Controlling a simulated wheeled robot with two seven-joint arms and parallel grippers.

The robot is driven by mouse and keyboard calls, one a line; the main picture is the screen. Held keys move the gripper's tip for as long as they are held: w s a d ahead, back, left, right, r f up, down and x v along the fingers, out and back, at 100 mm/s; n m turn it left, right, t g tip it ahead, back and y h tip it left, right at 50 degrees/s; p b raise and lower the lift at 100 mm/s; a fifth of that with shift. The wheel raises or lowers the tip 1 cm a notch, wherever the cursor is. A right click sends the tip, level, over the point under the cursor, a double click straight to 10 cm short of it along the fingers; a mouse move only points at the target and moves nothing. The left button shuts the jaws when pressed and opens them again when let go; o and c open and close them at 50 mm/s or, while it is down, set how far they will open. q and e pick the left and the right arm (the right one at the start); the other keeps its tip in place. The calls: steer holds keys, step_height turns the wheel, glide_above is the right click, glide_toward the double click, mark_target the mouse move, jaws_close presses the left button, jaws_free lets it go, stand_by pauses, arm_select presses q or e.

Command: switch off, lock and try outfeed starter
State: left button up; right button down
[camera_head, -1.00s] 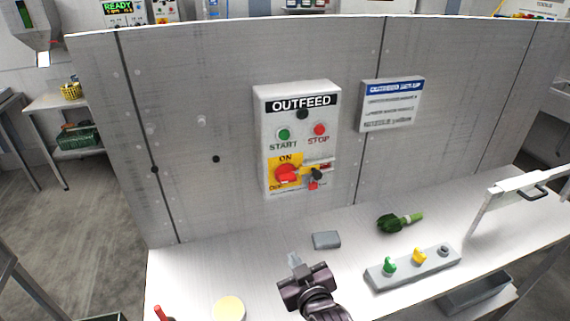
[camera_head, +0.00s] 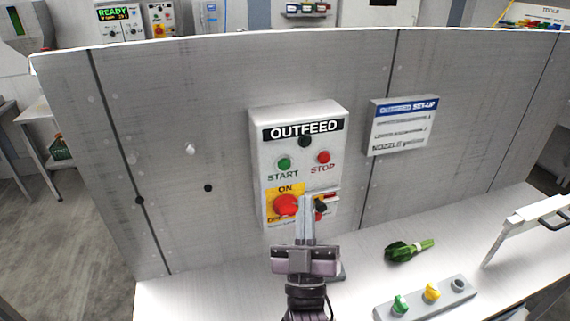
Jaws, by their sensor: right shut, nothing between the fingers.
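The outfeed starter box (camera_head: 297,128) is a pale box on the grey panel, with a black OUTFEED label. It has a green START button (camera_head: 284,164), a red STOP button (camera_head: 323,157) and a red rotary switch (camera_head: 285,206) on a yellow plate. A dark and red item (camera_head: 320,208), perhaps a padlock, sits right of the switch, partly hidden by my gripper. My right gripper (camera_head: 306,203) is shut and empty, its fingers pointing up in front of the lower right of the box. I cannot tell if it touches the box. My left gripper is not in view.
A set-up sign (camera_head: 402,125) hangs right of the box. A white frame with a handle (camera_head: 525,222) stands at the right.

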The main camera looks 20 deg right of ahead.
mark_target(284, 164)
steer(key=w+b, duration=0.2)
steer(key=w, duration=0.7)
steer(key=shift+a, duration=0.15)
stand_by(1.7)
steer(key=shift+w+b, duration=0.1)
steer(key=shift+b, duration=0.2)
steer(key=shift+w, duration=0.3)
steer(key=shift+w, duration=0.4)
stand_by(0.7)
steer(key=shift+s, duration=0.85)
